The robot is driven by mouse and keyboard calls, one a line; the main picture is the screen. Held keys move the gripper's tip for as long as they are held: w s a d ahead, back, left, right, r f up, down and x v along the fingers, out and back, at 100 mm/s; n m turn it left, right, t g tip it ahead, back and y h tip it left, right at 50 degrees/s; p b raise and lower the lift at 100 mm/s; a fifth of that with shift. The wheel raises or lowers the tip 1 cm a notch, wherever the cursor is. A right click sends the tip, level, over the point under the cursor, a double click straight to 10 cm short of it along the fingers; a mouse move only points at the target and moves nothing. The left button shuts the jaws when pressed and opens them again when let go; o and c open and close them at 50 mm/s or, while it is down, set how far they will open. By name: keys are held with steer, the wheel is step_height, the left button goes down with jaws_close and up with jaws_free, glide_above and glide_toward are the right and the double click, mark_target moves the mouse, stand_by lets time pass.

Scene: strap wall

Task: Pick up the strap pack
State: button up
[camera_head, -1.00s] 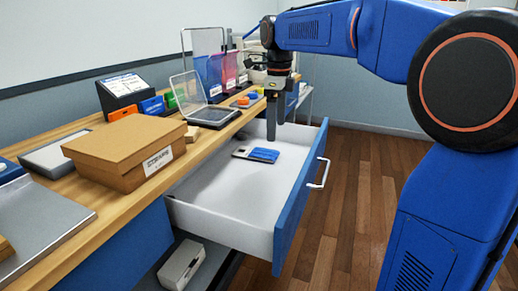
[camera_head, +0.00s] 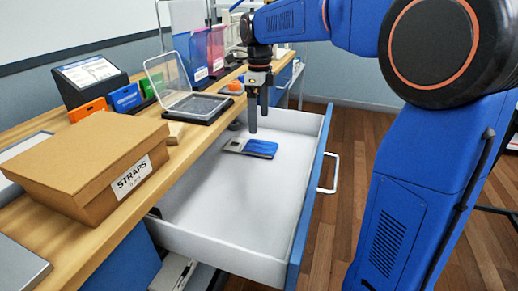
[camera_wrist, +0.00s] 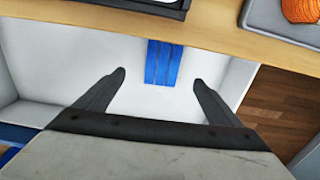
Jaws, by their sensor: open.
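The strap pack (camera_head: 260,149) is a flat blue bundle with a pale, whitish end. It lies on the floor of the open white drawer (camera_head: 205,205), toward its far end. In the wrist view the blue straps (camera_wrist: 164,62) show beyond and between my fingertips, and their upper end is cut off by the counter edge. My gripper (camera_head: 258,118) is open and empty, pointing down above the drawer near the pack. In the wrist view my gripper (camera_wrist: 158,78) has its two fingers wide apart, with nothing between the tips.
A cardboard box labelled STRAPS (camera_head: 90,160) stands on the wooden counter (camera_head: 185,150) beside the drawer. A clear-lidded case (camera_head: 190,100) sits farther back. The drawer's blue front (camera_head: 312,210) bears a white handle (camera_head: 330,173). The rest of the drawer floor is clear.

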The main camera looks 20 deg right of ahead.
glide_above(259, 146)
steer(key=f, duration=0.5)
steer(key=shift+s, duration=0.3)
steer(key=shift+w+f, duration=0.15)
steer(key=shift+f, duration=1.2)
steer(key=shift+w+f, duration=0.15)
steer(key=shift+f, duration=1.2)
steer(key=c, duration=1.2)
